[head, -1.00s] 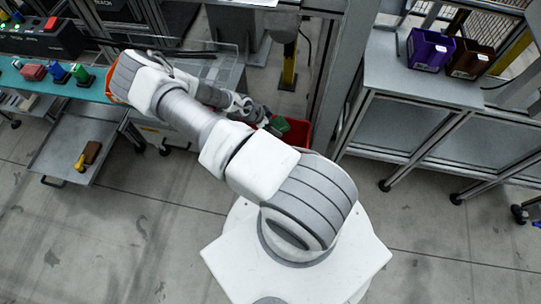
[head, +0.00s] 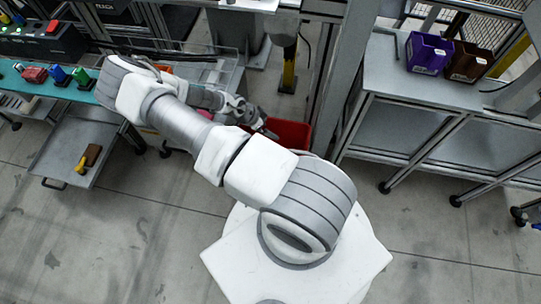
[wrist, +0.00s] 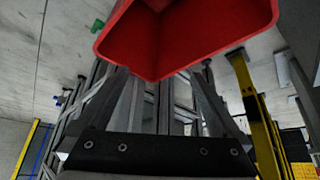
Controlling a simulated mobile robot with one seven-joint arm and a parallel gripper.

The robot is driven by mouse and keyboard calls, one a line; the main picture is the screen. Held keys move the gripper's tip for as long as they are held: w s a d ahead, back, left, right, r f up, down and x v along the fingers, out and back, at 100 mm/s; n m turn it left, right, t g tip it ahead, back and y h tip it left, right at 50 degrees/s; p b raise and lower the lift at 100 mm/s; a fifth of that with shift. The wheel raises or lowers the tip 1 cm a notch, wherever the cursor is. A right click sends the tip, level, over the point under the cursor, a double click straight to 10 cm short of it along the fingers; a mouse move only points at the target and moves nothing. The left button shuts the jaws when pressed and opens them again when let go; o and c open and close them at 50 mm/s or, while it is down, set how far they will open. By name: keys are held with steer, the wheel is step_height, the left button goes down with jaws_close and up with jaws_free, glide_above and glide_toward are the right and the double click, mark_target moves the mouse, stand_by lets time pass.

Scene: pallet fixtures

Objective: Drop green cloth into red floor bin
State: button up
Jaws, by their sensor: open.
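The red floor bin (head: 290,133) stands on the floor beyond my base in the head view. It fills the top middle of the wrist view (wrist: 190,40), with its inner walls and rim showing. My gripper (head: 266,130) is at the bin's left side in the head view. In the wrist view my gripper (wrist: 168,100) is open, with nothing between its fingers. I cannot make out the green cloth in the head view. A small green patch (wrist: 97,25) shows outside the bin's rim in the wrist view; I cannot tell whether it is the cloth.
A teal-topped bench (head: 50,82) with colored items is at the left, beside a grey cart (head: 60,150) holding a yellow-handled tool. A metal post (head: 335,75) rises right of the bin. A grey bench (head: 395,75) with purple and brown bins is at the right.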

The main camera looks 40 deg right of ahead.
steer(key=p+v, duration=0.3)
steer(key=v, duration=1)
steer(key=shift+r, duration=0.35)
steer(key=shift+s+a, duration=0.1)
